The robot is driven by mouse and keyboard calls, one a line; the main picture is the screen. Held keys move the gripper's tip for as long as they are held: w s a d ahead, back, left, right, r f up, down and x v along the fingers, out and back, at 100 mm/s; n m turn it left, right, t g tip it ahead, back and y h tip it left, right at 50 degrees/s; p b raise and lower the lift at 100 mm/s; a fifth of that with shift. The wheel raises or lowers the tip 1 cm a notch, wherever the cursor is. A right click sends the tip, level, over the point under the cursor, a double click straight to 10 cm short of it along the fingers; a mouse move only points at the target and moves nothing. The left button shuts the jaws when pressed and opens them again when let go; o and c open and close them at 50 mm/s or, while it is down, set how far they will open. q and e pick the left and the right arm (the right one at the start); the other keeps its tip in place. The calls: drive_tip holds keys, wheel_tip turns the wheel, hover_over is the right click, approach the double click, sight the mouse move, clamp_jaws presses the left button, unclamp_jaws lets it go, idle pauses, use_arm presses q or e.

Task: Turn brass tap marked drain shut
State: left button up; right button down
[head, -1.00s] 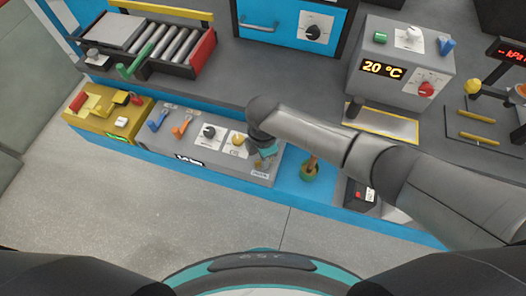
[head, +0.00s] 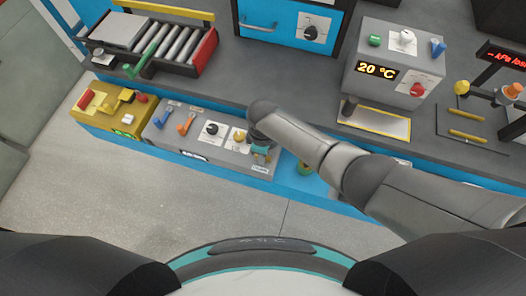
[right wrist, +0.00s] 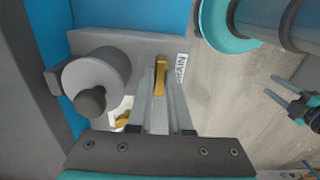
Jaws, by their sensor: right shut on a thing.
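The brass tap (right wrist: 160,76) sits on the grey panel beside a white label that appears to read DRAIN (right wrist: 181,68). My right gripper (right wrist: 160,70) is shut on the tap's handle, one finger on each side. In the head view my right gripper (head: 261,152) is at the right end of the grey panel (head: 170,138), and the arm hides most of the tap. The label (head: 260,168) shows just below it. What looks like my left gripper (right wrist: 294,104) is at the right of the right wrist view, away from the panel, its fingers apart and empty.
A black knob (head: 212,129), a yellow knob (head: 239,135) and blue and orange levers share the panel. A yellow box (head: 110,112) adjoins it on the left. A green-based object (head: 304,168) is partly behind my arm. Open floor (head: 130,190) lies in front.

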idle(0.4)
drive_tip(key=c, duration=0.8)
unclamp_jaws()
drive_tip(key=shift+c, duration=0.2)
drive_tip(key=shift+r+p, duration=0.35)
drive_tip(key=shift+r, duration=0.2)
wheel_tip(320, 180, up, 14)
drive_tip(key=p, duration=0.4)
